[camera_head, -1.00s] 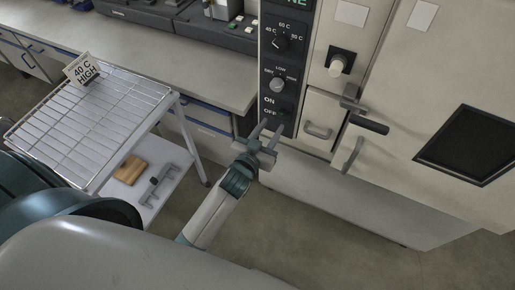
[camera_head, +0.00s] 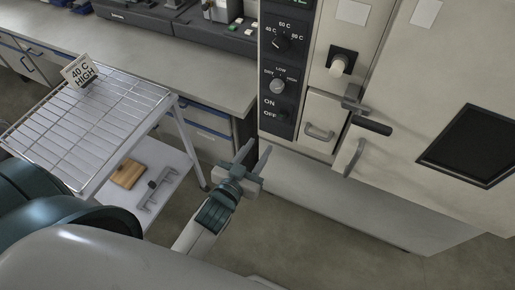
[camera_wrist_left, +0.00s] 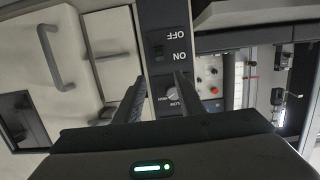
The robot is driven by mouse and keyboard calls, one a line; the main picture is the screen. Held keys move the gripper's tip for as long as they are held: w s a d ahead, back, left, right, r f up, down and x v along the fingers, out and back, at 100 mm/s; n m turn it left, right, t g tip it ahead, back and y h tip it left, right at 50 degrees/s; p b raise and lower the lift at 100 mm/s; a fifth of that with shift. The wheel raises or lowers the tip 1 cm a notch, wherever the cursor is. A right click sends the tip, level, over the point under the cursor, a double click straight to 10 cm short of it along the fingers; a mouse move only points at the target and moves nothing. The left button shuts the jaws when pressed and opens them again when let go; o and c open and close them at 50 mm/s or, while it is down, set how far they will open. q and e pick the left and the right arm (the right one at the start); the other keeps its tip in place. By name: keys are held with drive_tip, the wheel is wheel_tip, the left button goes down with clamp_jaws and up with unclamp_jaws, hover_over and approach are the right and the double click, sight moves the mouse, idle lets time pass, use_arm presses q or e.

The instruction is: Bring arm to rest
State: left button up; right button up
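My left gripper (camera_head: 254,157) is in the middle of the head view, in front of and below the cabinet's control panel. Its two fingers are apart with nothing between them. In the left wrist view the fingers (camera_wrist_left: 181,98) are also spread, with the panel showing beyond them. The dark control panel (camera_head: 272,98) carries a 40/60/80 C knob (camera_head: 281,43), a LOW/HIGH knob (camera_head: 278,86) and an ON/OFF switch (camera_head: 285,114). The gripper appears clear of the panel. My right gripper is not in view.
A wire-rack cart (camera_head: 85,125) with a "40 C HIGH" card (camera_head: 79,72) stands at left. Its lower shelf holds a wooden block (camera_head: 128,173) and a grey bracket (camera_head: 158,188). The cabinet (camera_head: 440,70) with protruding handles fills the right. Floor shows below the gripper.

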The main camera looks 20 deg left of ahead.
use_arm(q)
drive_tip(key=s+f+g, duration=0.3)
drive_tip(key=s+f, duration=0.2)
drive_tip(key=f, duration=0.8)
drive_tip(key=s+f+m+g, duration=0.15)
drive_tip(key=s+f, duration=0.25)
drive_tip(key=f, duration=0.9)
drive_tip(key=s+f+g, duration=0.4)
drive_tip(key=s+f, duration=0.1)
drive_tip(key=f, duration=0.7)
drive_tip(key=s+a+f+g, duration=0.2)
drive_tip(key=s+f, duration=0.4)
drive_tip(key=s, duration=0.3)
drive_tip(key=s+a+f+g, duration=0.1)
drive_tip(key=s+f+g, duration=0.1)
drive_tip(key=s+f, duration=0.4)
drive_tip(key=s+a+f+g+b, duration=0.1)
drive_tip(key=s+f, duration=0.5)
drive_tip(key=s, duration=0.8)
drive_tip(key=shift+a+f+g+y, duration=0.15)
drive_tip(key=shift+a+g+y, duration=0.15)
drive_tip(key=shift+a+g, duration=0.5)
